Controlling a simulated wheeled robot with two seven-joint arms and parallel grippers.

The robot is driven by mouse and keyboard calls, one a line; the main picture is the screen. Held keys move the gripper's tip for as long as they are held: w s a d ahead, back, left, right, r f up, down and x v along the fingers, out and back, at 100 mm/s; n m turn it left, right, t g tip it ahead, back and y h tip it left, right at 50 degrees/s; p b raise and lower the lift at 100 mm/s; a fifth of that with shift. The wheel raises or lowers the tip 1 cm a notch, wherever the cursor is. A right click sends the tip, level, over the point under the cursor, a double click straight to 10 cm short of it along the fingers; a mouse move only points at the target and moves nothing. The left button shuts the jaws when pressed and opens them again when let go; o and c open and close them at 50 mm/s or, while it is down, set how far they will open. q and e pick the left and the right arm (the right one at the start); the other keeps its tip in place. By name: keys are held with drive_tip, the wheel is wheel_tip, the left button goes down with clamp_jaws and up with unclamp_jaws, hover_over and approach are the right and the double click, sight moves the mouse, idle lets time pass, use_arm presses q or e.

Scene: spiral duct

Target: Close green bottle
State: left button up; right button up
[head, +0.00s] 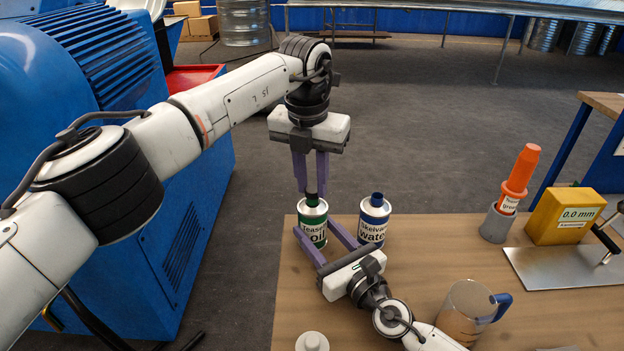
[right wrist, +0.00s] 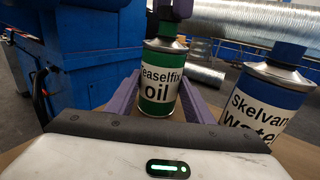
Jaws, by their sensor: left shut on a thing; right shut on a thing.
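The green bottle (head: 312,222), labelled "Teaselfix oil", stands upright near the table's far left edge. It also shows in the right wrist view (right wrist: 157,95). My right gripper (head: 317,233) is low at the bottle, with its fingers on either side of the body, shut on it. My left gripper (head: 311,188) points straight down above the bottle, shut on a small dark cap at the neck. The fingers mostly hide the cap, and I cannot tell whether it is seated on the neck.
A blue bottle (head: 375,221) labelled "Skelvan water" stands close on the right. A jug (head: 466,312), an orange tube in a grey cup (head: 495,224), a yellow block (head: 566,215) and a white knobbed piece (head: 312,341) are on the table (head: 425,258). A blue machine (head: 180,190) stands left.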

use_arm(q)
drive_tip(key=shift+f, duration=0.55)
use_arm(e)
clamp_jaws()
use_arm(q)
drive_tip(key=m, duration=0.4)
drive_tip(key=shift+m, duration=0.4)
drive_tip(key=m+g, duration=0.1)
drive_tip(key=m, duration=0.4)
drive_tip(key=shift+h, duration=0.4)
drive_tip(key=o, duration=1)
drive_tip(key=shift+a, duration=0.1)
drive_tip(key=shift+w, duration=0.1)
drive_tip(key=shift+r, duration=2.25)
